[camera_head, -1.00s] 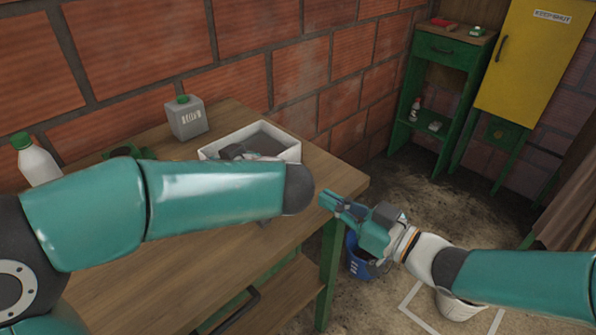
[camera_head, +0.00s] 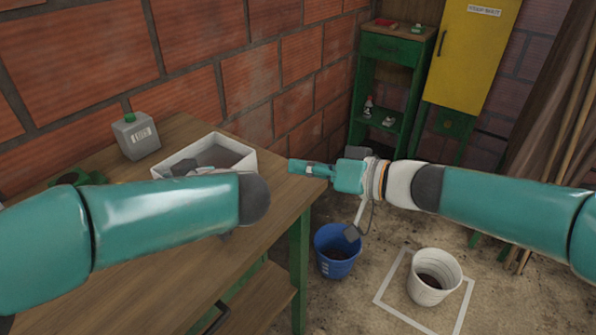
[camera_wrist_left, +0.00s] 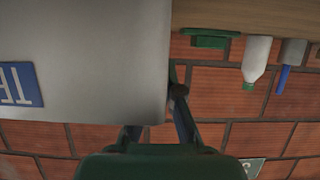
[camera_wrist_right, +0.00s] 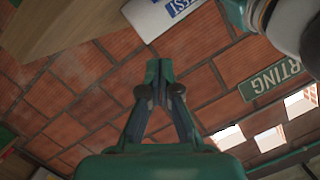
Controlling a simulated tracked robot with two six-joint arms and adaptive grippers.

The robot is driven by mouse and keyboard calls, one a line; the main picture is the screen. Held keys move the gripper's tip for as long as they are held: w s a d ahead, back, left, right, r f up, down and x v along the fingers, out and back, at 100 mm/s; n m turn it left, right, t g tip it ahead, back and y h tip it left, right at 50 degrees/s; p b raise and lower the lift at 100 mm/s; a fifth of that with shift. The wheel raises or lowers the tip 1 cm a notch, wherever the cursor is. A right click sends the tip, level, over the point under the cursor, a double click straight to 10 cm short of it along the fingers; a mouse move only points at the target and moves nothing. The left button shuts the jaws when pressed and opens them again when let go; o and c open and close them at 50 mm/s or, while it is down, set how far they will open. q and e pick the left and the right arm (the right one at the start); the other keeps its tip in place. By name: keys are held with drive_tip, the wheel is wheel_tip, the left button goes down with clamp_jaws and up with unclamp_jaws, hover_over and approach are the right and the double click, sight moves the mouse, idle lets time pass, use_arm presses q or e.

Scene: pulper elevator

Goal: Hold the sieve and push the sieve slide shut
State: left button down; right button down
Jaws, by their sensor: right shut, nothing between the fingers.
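A white open-topped box (camera_head: 248,160) with a dark inside stands on the bench; I cannot tell whether it is the sieve, and no slide is clearly visible. My left forearm hides its near side and my left gripper in the head view. In the left wrist view, my left gripper (camera_wrist_left: 157,105) is at the edge of a large pale panel (camera_wrist_left: 85,60) with a blue label. The panel partly hides one finger, so its grip is unclear. My right gripper (camera_head: 292,167) is shut and empty, right of the box and apart from it. Its fingertips meet in the right wrist view (camera_wrist_right: 157,68).
A blue bucket (camera_head: 325,262) and a white bucket (camera_head: 427,288) stand on the floor. A green shelf (camera_head: 377,95) and yellow cabinet (camera_head: 470,60) stand at the back.

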drive_tip(key=x, duration=0.8)
drive_tip(key=shift+s+a+f, duration=0.1)
drive_tip(key=shift+a+f, duration=0.15)
drive_tip(key=shift+s+a+f, duration=0.25)
drive_tip(key=shift+s+f, duration=0.35)
drive_tip(key=shift+f, duration=0.35)
drive_tip(key=shift+s+a+f, duration=0.15)
drive_tip(key=shift+s+f, duration=0.1)
drive_tip(key=shift+f, duration=0.25)
drive_tip(key=shift+s+a, duration=0.1)
drive_tip(key=s+a, duration=0.1)
drive_tip(key=s, duration=0.1)
drive_tip(key=s+a, duration=0.2)
drive_tip(key=shift+s, duration=0.25)
drive_tip(key=shift+a, duration=0.1)
